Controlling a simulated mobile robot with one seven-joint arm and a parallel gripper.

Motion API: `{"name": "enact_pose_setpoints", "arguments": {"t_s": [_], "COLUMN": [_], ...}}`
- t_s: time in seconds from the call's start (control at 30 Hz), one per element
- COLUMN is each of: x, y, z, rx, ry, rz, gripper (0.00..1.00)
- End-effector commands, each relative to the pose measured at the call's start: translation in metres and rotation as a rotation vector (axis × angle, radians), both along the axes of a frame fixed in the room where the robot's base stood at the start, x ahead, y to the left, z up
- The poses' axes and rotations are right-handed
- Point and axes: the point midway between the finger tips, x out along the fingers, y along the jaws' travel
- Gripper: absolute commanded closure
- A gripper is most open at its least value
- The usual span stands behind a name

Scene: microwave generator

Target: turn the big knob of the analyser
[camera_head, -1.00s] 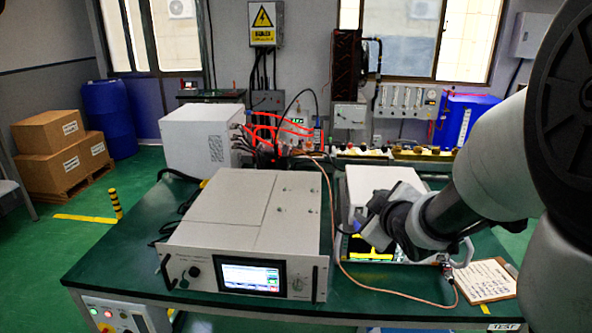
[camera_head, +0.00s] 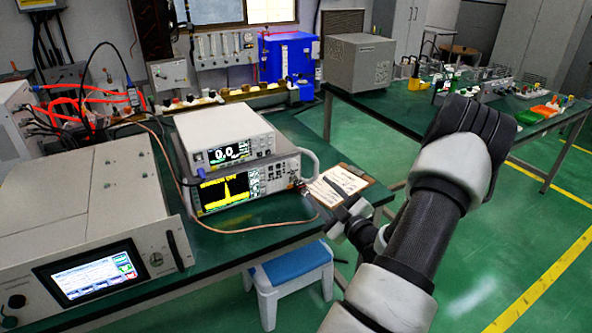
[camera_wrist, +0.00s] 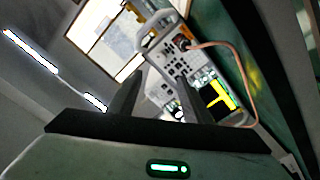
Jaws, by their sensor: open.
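The analyser (camera_head: 245,183) is the lower of two stacked instruments on the green table, with a yellow trace on its dark screen. Its control panel lies right of the screen; the big knob is too small to tell for sure. In the wrist view the analyser (camera_wrist: 207,72) appears tilted, beyond the fingers, its screen partly in view at right. My gripper (camera_head: 338,212) is open and empty, right of and in front of the analyser, apart from it.
A white meter reading 0.0 (camera_head: 228,145) sits on the analyser. A copper cable (camera_head: 245,229) runs from the panel's right side across the table. A clipboard (camera_head: 340,184) lies right of the analyser. A large rack unit (camera_head: 95,215) stands at left, and a blue-topped stool (camera_head: 290,265) in front.

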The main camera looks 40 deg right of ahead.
Motion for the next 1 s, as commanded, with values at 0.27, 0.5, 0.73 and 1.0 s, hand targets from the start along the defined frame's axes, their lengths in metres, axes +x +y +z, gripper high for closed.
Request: {"name": "enact_pose_setpoints", "arguments": {"t_s": [0.27, 0.5, 0.73, 1.0], "x": [0.061, 0.108, 0.133, 0.138], "y": [-0.014, -0.025, -0.031, -0.032], "z": [-0.001, -0.001, -0.001, -0.001], "rx": [-0.001, 0.0, 0.0, 0.002], "ry": [-0.001, 0.001, 0.002, 0.002], "rz": [0.002, 0.003, 0.001, 0.0], "gripper": [0.55, 0.55, 0.55, 0.55]}}
